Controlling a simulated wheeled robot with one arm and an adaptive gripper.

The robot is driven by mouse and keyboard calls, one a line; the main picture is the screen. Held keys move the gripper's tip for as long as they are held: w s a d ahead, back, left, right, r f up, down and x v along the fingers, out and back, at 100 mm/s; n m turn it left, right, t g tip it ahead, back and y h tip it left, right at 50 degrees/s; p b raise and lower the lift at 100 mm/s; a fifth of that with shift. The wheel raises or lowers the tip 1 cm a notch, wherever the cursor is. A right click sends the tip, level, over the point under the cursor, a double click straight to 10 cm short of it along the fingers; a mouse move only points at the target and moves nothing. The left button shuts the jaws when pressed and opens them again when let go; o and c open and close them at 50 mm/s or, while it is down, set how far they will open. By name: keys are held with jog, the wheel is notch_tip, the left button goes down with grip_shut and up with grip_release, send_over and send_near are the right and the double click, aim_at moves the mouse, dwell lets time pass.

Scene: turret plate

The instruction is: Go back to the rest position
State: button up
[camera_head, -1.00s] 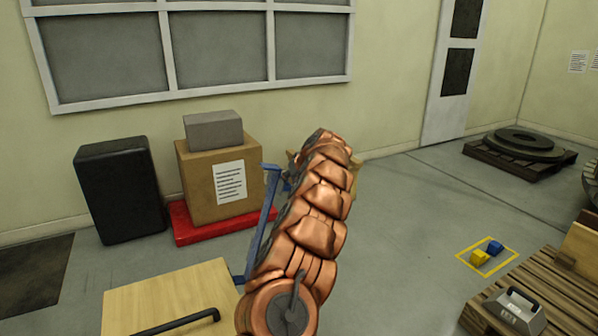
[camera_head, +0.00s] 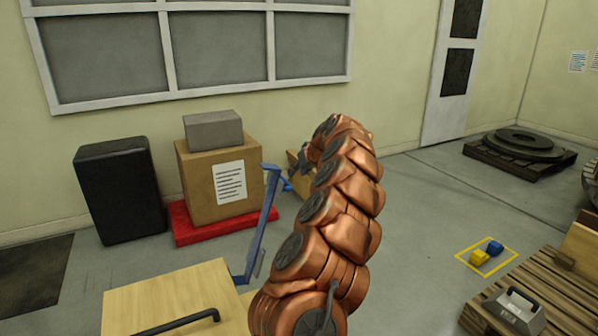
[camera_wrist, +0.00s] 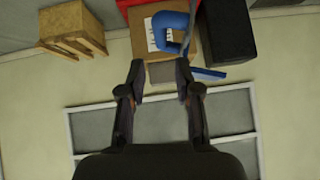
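My gripper (camera_wrist: 160,75) shows in the wrist view with its two dark fingers spread apart and nothing held between them. The wrist view appears upside down and faces the wall and windows. In the head view my copper-coloured arm rises from the bottom middle and bends over at its top, and my gripper is hard to make out there.
A cardboard box (camera_head: 203,193) with a grey block (camera_head: 213,131) stands on a red base (camera_head: 195,234), beside a black case (camera_head: 121,190). A blue stand (camera_head: 262,228) is close left of my arm. A wooden pallet (camera_head: 560,310) is at right.

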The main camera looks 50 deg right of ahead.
dwell(0.5)
jog(key=w+a+r+n+y+p, duration=0.15)
jog(key=a+r, duration=0.25)
jog(key=a, duration=0.4)
jog(key=w+a+r+n+y+p, duration=0.1)
jog(key=w+a+r+p, duration=0.25)
jog(key=a, duration=0.45)
jog(key=w+a+r+n+y+p, duration=0.15)
jog(key=a+r, duration=0.25)
jog(key=a, duration=0.4)
jog(key=s+a+r+n+g+y+p, duration=0.1)
jog(key=s+a+r+p, duration=0.15)
jog(key=a, duration=0.65)
jog(key=s+a+r+n+g+y+p, duration=0.1)
jog(key=s+a+r+g+p, duration=0.2)
jog(key=a, duration=0.5)
jog(key=s+a+r+n+p, duration=0.1)
jog(key=s+a+r+p, duration=0.2)
jog(key=a, duration=0.6)
jog(key=s+a+g+p, duration=0.35)
jog(key=s+a, duration=0.25)
jog(key=s, duration=0.5)
jog(key=s+f+m+g+h+p, duration=0.1)
jog(key=s+p, duration=0.6)
jog(key=s, duration=1.3)
jog(key=shift+s+f+g+h, duration=0.35)
jog(key=shift+f+g+h, duration=0.15)
jog(key=shift+g+h, duration=0.5)
